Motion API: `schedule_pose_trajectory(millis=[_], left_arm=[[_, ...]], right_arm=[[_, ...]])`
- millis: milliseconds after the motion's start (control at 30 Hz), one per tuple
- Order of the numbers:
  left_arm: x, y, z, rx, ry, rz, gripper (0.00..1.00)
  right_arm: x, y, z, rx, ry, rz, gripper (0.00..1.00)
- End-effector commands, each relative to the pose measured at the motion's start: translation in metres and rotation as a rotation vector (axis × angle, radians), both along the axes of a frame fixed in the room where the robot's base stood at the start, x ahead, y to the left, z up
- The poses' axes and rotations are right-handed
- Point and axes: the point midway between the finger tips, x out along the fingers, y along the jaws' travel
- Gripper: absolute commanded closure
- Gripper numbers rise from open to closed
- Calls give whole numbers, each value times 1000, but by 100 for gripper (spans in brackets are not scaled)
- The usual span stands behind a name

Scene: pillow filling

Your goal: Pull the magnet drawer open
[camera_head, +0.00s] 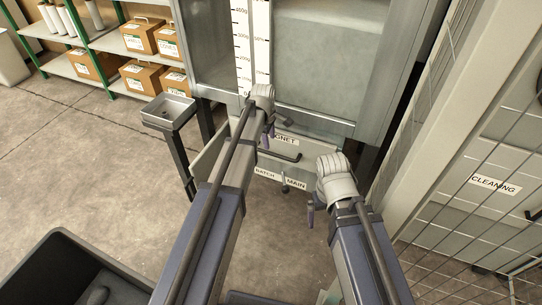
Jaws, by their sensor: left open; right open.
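The magnet drawer has a white label, partly hidden so that only "GNET" (286,140) reads, on the lower front of the grey machine. Its dark bar handle (286,156) is just below the label. My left gripper (267,136) is open, its dark fingers pointing down beside the left end of the label and handle. I cannot tell whether it touches the handle. My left arm hides the left part of the drawer front. My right gripper (311,212) is open and empty, lower and to the right of the handle, pointing down.
A panel marked "BATCH MAIN" (265,173) with a small dark lever (285,188) is below the drawer. A grey tray on a stand (169,111) is left. A black bin (62,262) is at lower left. Floor at left is clear.

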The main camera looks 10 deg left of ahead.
Motion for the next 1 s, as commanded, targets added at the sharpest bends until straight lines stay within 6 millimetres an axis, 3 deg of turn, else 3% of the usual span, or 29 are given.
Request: schedule_pose_trajectory(millis=[267,800,1000], left_arm=[[1,0,-6,0,0,-1,51],[12,-3,-67,0,0,-2,51],[14,-3,-77,1,0,-2,51]], right_arm=[[0,0,-6,0,0,0,0],[0,-1,-67,-4,-1,1,0],[1,-1,-77,-7,-2,2,0]])
